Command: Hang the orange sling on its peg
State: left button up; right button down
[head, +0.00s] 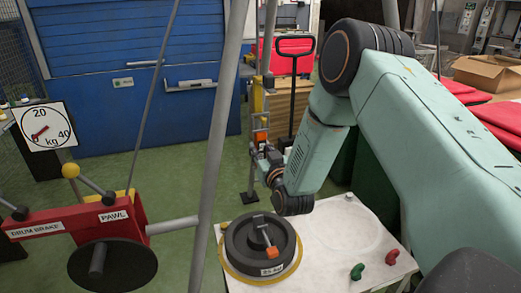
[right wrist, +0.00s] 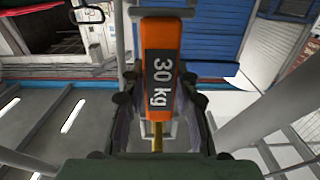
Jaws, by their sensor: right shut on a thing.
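My right gripper (head: 263,154) reaches in from the right in the head view, above and behind the white table. It is shut on an orange piece (head: 260,138), which I take to be the orange sling. In the right wrist view this orange piece (right wrist: 160,48) has a black "30 kg" label and stands between the two fingers (right wrist: 160,110). A yellow strip shows below it. Most of the sling is hidden or too small to make out. I cannot pick out its peg with certainty. My left gripper is not in view.
The white table (head: 335,262) bears a black round weight (head: 262,246) with an orange-tipped part on top, a green shackle (head: 357,271) and a red shackle (head: 392,257). A red drum brake (head: 75,222) and a grey pole (head: 215,150) stand at the left.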

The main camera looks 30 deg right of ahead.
jog(key=shift+r, duration=0.25)
jog(key=shift+r+p, duration=0.35)
jog(key=shift+p, duration=0.1)
jog(key=shift+r+p, duration=0.3)
jog(key=shift+s, duration=0.1)
jog(key=shift+p+v, duration=1.1)
jog(key=shift+v, duration=1.75)
jog(key=shift+p+v, duration=0.35)
jog(key=shift+v, duration=1.25)
